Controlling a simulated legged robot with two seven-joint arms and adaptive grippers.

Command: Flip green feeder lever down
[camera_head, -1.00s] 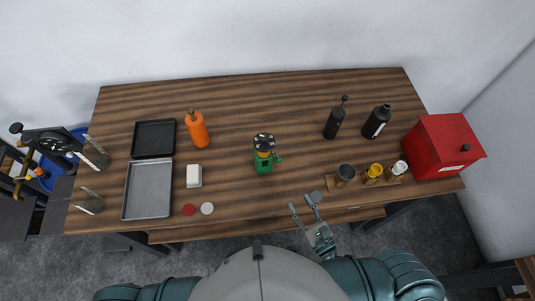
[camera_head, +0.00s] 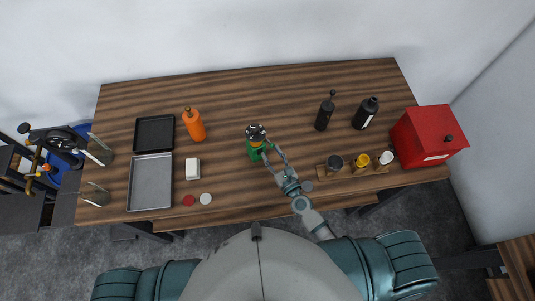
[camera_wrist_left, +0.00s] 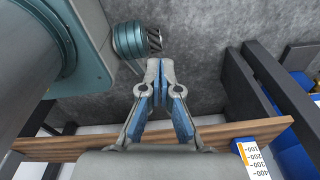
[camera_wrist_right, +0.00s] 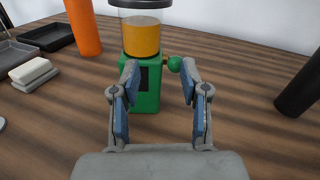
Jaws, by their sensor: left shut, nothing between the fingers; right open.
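The green feeder (camera_head: 254,150) stands upright near the middle of the table. In the right wrist view its green body (camera_wrist_right: 146,92) carries a clear container with orange contents (camera_wrist_right: 140,38). Its lever, with a round green knob (camera_wrist_right: 175,64), sticks out from the right side. My right gripper (camera_head: 270,152) is open at the feeder's front right; in the right wrist view its fingers (camera_wrist_right: 160,72) frame the feeder's right part and the knob, holding nothing. Whether a finger touches cannot be told. My left gripper (camera_wrist_left: 160,68) is shut and empty, beside the table edge.
An orange bottle (camera_head: 195,125), a white block (camera_head: 192,169) and trays (camera_head: 151,182) lie left of the feeder. Black bottles (camera_head: 324,114), small cups on a wooden holder (camera_head: 347,171) and a red box (camera_head: 428,137) stand to the right. The table behind the feeder is clear.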

